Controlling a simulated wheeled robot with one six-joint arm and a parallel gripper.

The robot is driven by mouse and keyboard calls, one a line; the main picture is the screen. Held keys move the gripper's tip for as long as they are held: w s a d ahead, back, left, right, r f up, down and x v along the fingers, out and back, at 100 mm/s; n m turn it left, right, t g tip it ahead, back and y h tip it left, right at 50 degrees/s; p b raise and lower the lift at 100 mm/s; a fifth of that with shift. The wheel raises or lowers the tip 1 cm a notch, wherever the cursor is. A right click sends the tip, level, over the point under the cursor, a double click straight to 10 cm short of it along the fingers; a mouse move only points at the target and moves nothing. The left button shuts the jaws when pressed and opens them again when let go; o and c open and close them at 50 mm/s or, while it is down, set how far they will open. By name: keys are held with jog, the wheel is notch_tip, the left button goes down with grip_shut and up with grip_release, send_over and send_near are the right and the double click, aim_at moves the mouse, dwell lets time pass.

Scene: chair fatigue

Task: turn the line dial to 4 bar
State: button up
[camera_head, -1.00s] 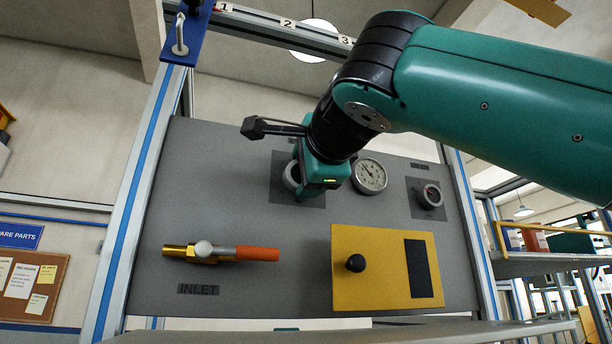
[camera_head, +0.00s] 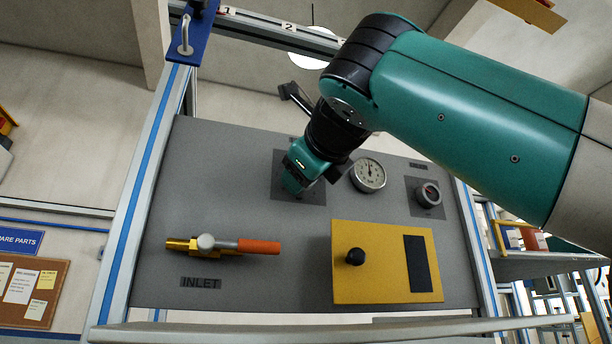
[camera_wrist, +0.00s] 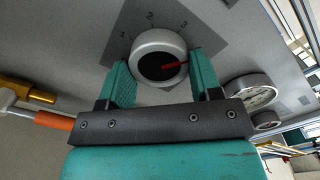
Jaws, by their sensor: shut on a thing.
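The line dial (camera_wrist: 150,42) is a round grey knob with a red pointer on a dark plate marked 1, 2 and 3 in the wrist view. The pointer aims right, past the 3 and towards my right finger; no 4 shows there. My gripper (camera_head: 293,186) is shut on the dial, one teal finger on each side. In the head view the gripper hides the knob and most of its numerals; the dark plate (camera_head: 315,195) shows around it. The pressure gauge (camera_head: 367,175) right of the dial has its needle nearly straight up.
A second dial (camera_head: 428,195) sits right of the gauge. Below are the inlet valve with an orange handle (camera_head: 259,247) and a yellow box (camera_head: 385,285) with a black knob (camera_head: 355,257). The grey panel (camera_head: 230,150) is bare left of the gripper.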

jog(key=shift+f+m, duration=0.1)
jog(key=shift+m, duration=0.9)
jog(key=o, duration=0.9)
jog(key=v, duration=1.7)
jog(key=shift+s, duration=0.25)
